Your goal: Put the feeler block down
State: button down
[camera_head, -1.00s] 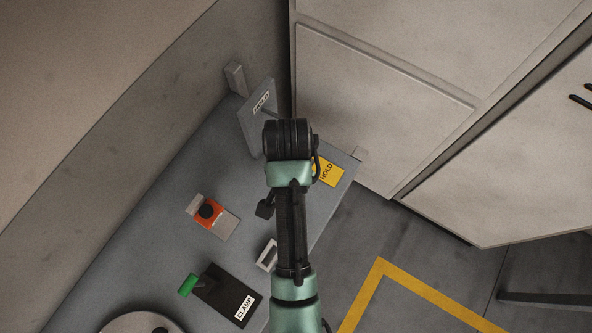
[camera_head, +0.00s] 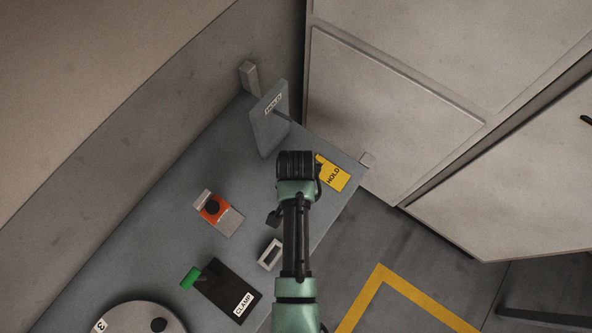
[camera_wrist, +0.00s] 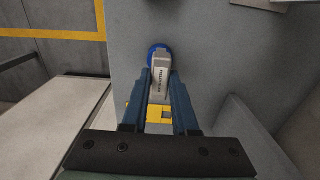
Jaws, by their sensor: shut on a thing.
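The feeler block (camera_wrist: 160,86) is a light grey piece with dark lettering, seen in the wrist view. It sits between the two blue fingers of my gripper (camera_wrist: 160,74), which is shut on it. A round blue part (camera_wrist: 155,50) shows at the block's far end, against the grey bench. A yellow patch (camera_wrist: 157,113) shows between the fingers below the block; I cannot tell what it belongs to. In the head view my wrist hides the fingers and the block.
An upright grey HOLD plate (camera_head: 268,125) stands near the bench's far end. An orange device with a black knob (camera_head: 214,208), a pale frame (camera_head: 270,254), a black CLAMP plate (camera_head: 230,291) and a round disc (camera_head: 135,318) lie nearer. Pale cabinets (camera_head: 390,110) stand beyond.

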jog(key=shift+f+b, duration=0.35)
jog(key=shift+f, duration=0.2)
jog(key=c, duration=0.7)
grip_release()
